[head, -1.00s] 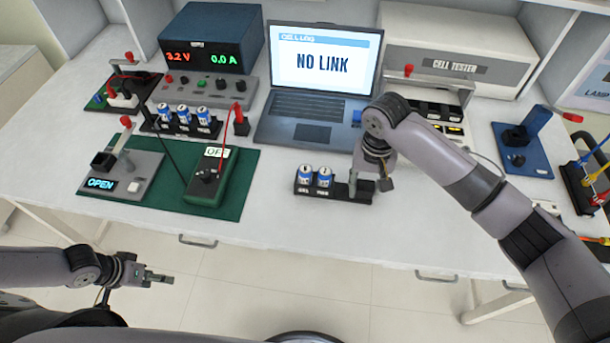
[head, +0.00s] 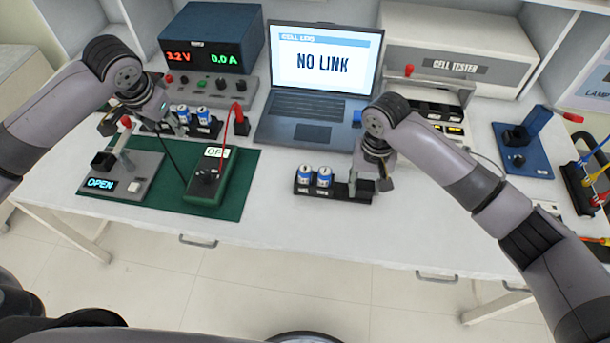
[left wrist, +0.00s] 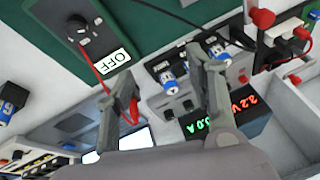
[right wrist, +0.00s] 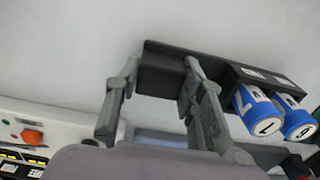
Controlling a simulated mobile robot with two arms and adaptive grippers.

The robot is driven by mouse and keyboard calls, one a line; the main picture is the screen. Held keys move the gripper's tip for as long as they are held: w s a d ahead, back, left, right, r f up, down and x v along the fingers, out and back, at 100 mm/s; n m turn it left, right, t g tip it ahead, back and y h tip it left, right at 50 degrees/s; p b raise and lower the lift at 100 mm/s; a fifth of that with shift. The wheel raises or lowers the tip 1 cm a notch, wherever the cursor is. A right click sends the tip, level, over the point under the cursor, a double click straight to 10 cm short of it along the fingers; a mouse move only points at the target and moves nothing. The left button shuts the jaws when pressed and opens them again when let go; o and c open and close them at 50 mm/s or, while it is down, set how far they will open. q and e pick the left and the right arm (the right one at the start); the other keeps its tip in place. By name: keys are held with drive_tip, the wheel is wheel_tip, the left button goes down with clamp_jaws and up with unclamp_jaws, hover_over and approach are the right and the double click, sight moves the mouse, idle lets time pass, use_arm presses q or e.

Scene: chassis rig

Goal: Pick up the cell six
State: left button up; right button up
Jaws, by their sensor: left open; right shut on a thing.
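A black rack (head: 336,193) with two blue-and-white cells (head: 306,175) stands near the front middle of the table. My right gripper (head: 368,186) is shut on the cell-free end of this rack. A second black rack (head: 209,130) at the back left holds more such cells (head: 203,115). My left gripper (head: 170,122) is open above its left side and hides the leftmost cell in the head view. The left wrist view shows a cell (left wrist: 167,76) between the spread fingers.
A green mat (head: 236,200) carries a dark green meter (head: 208,182) with a red lead. A grey device reading OPEN (head: 122,178) stands beside the meter. A laptop (head: 300,120) and power supply (head: 211,38) stand behind. The table front between mat and middle rack is clear.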

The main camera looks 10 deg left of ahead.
use_arm(q)
drive_tip(key=d+m+h, duration=0.3)
drive_tip(key=d+m, duration=0.2)
drive_tip(key=d, duration=1.1)
drive_tip(key=m+g+h, duration=0.2)
drive_tip(key=m+h, duration=0.1)
drive_tip(key=m, duration=0.2)
hover_over(304, 169)
drive_tip(key=f, duration=0.2)
drive_tip(key=s+a+f, duration=0.1)
drive_tip(key=shift+f, duration=0.2)
drive_tip(key=f, duration=0.4)
drive_tip(key=shift+w+d+f, duration=0.25)
drive_tip(key=shift+w+f, duration=0.1)
drive_tip(key=shift+f, duration=0.05)
drive_tip(key=shift+w+d+f, duration=0.15)
drive_tip(key=shift+f, duration=0.3)
drive_tip(key=shift+c, duration=0.5)
clamp_jaws()
